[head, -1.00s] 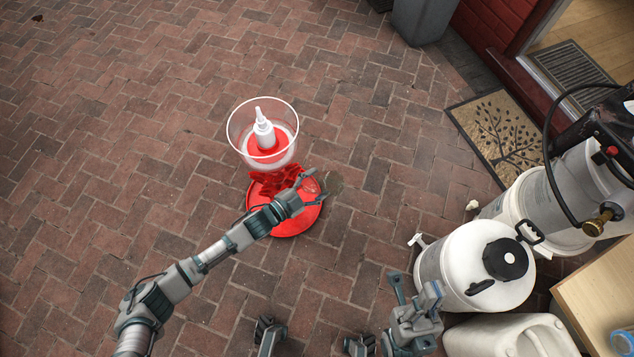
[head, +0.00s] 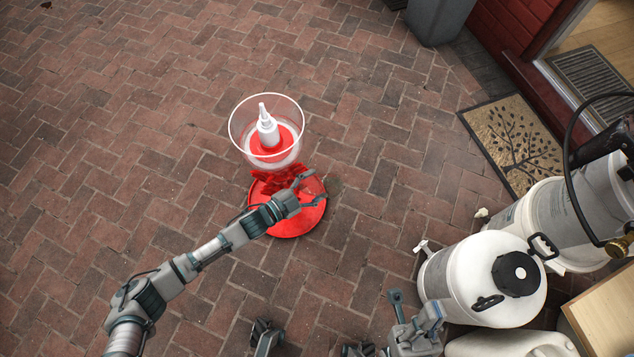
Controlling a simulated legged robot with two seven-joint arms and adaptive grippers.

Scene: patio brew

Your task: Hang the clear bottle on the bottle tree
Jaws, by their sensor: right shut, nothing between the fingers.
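The bottle tree (head: 285,222) is red, with a round base and a stack of red pegs, and stands on the brick floor. A clear bowl with a white pump (head: 268,130) tops it. My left gripper (head: 317,188) is beside the pegs, over the base's right part. Its fingers are spread, with a faint see-through shape, seemingly the clear bottle (head: 314,186), between them. I cannot tell whether they press on it or whether it sits on a peg. My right gripper (head: 425,318) is shut and empty at the lower right, well away from the tree.
White kegs or buckets (head: 465,275) stand at the right, close to my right gripper. A wooden surface (head: 605,312) is at the lower right corner. A doormat (head: 510,140) lies before the doorway. The brick floor left of and behind the tree is clear.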

